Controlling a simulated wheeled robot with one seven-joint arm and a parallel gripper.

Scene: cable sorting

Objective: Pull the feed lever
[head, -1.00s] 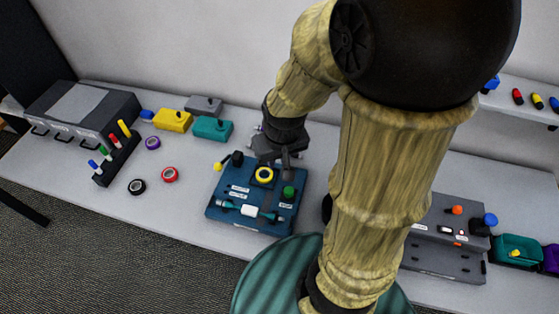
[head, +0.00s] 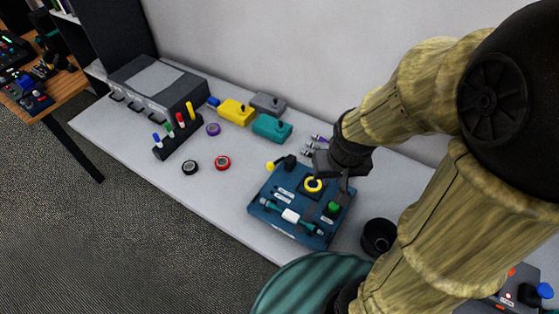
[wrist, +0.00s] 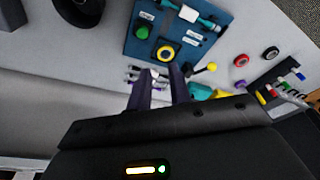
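The blue machine (head: 281,213) sits on the white table in the head view and also shows at the top of the wrist view (wrist: 140,45). A lever with a yellow ball knob (head: 270,166) sticks out from a black block (head: 289,161) at its back left corner. In the wrist view the yellow knob (wrist: 212,67) is to the right of my fingers, apart from them. My gripper (head: 345,186) hovers near the machine's back right side. In the wrist view its two fingers (wrist: 164,75) stand apart with nothing between them.
Tape rolls (head: 222,163), a teal box (head: 271,128) and a pen rack (head: 178,137) stand left. A black cup (head: 378,236) stands right.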

